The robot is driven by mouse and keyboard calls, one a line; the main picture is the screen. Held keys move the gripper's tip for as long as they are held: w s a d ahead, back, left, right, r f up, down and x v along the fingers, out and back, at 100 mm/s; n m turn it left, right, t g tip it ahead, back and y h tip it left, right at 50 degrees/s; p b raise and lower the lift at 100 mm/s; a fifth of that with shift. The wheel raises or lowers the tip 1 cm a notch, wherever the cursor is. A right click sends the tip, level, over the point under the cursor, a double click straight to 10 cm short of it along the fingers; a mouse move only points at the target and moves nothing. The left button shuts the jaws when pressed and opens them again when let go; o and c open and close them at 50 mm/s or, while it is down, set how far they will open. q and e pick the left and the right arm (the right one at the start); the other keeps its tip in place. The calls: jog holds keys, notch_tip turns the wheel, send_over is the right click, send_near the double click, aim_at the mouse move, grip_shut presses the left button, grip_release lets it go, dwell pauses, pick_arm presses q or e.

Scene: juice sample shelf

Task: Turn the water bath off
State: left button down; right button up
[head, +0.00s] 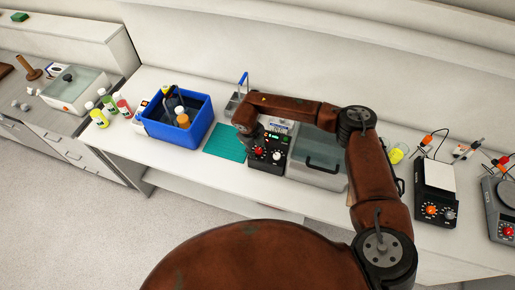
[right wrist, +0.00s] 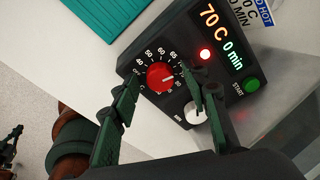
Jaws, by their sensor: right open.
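The water bath (head: 318,166) is a grey box with a lid and a black control panel on its left. In the right wrist view the panel has a red dial knob (right wrist: 160,77), its white mark pointing right, away from the OFF label. The display (right wrist: 222,35) reads 70 C and 0 min, and a red lamp (right wrist: 205,54) glows. A white knob (right wrist: 194,114) and a green START button (right wrist: 253,84) are below. My right gripper (right wrist: 162,88) is open, its fingers on either side of the red knob; contact cannot be told. My left gripper is not seen.
A teal mat (head: 225,143) and a blue bin (head: 178,118) with bottles lie left of the bath. A black device with knobs (head: 435,190) stands to the right. Several bottles stand farther left. The bench front has little free room.

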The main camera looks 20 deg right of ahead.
jog(key=shift+c, duration=0.4)
grip_shut()
